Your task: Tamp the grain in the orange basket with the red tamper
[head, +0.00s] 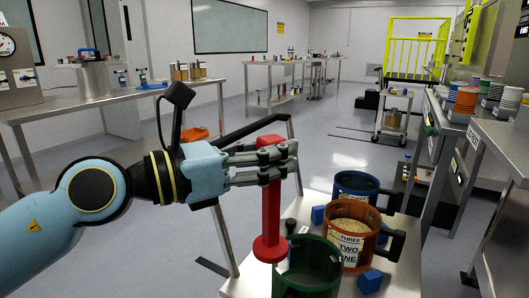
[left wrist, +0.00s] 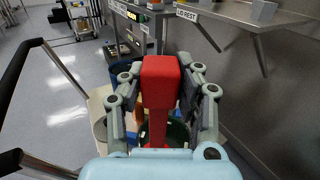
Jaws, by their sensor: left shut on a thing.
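My left gripper (head: 262,158) is shut on the red tamper (head: 271,215), near its square top. The tamper hangs upright, with its round foot low, beside the green basket and left of the orange basket in the head view. In the left wrist view the tamper's red head (left wrist: 160,82) sits between the fingers. The orange basket (head: 349,248) holds pale grain (head: 349,225) and bears the labels THREE, TWO and ONE. It stands on a cart top, apart from the tamper. Whether the tamper's foot touches anything is unclear. My right gripper is out of view.
A green basket (head: 306,270) stands in front and a blue basket (head: 355,185) behind the orange one. Blue blocks (head: 371,281) lie on the cart top (head: 405,270). The cart has a black handle (head: 240,132). A shelf with stacked cups (head: 466,100) stands to the right.

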